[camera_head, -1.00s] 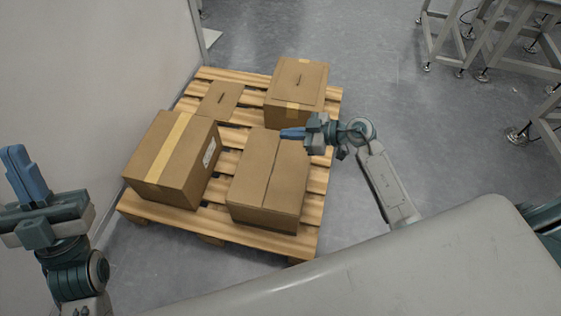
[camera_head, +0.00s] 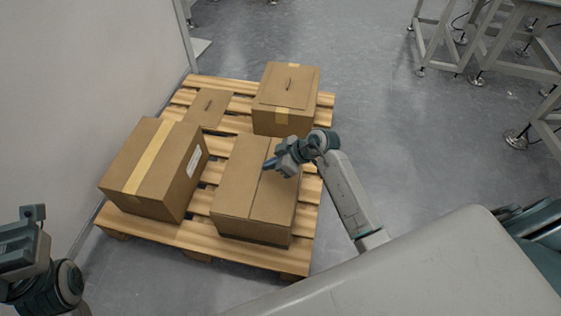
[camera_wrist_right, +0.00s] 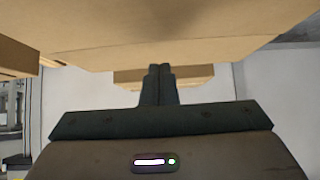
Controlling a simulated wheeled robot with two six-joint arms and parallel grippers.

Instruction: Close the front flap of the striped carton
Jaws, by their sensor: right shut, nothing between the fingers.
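My right gripper (camera_head: 270,164) is shut and empty, low over the top of the brown front-right carton (camera_head: 240,205). That carton's top shows a seam between two panels that look flat from here; I cannot tell whether the fingers touch it. In the right wrist view the shut fingers (camera_wrist_right: 160,72) point ahead just below a large cardboard surface (camera_wrist_right: 150,25). No printed stripes show on any carton; the left carton (camera_head: 125,170) has a pale tape band along its top. My left gripper (camera_head: 22,245) is at the left edge, its fingers not clearly visible.
The cartons stand on a wooden pallet (camera_head: 160,232) with gaps between slats. A back carton (camera_head: 285,95) and a flat cardboard piece (camera_head: 208,107) are behind. A pale wall (camera_head: 80,90) is at left, metal frames (camera_head: 475,45) at back right. Floor right of the pallet is clear.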

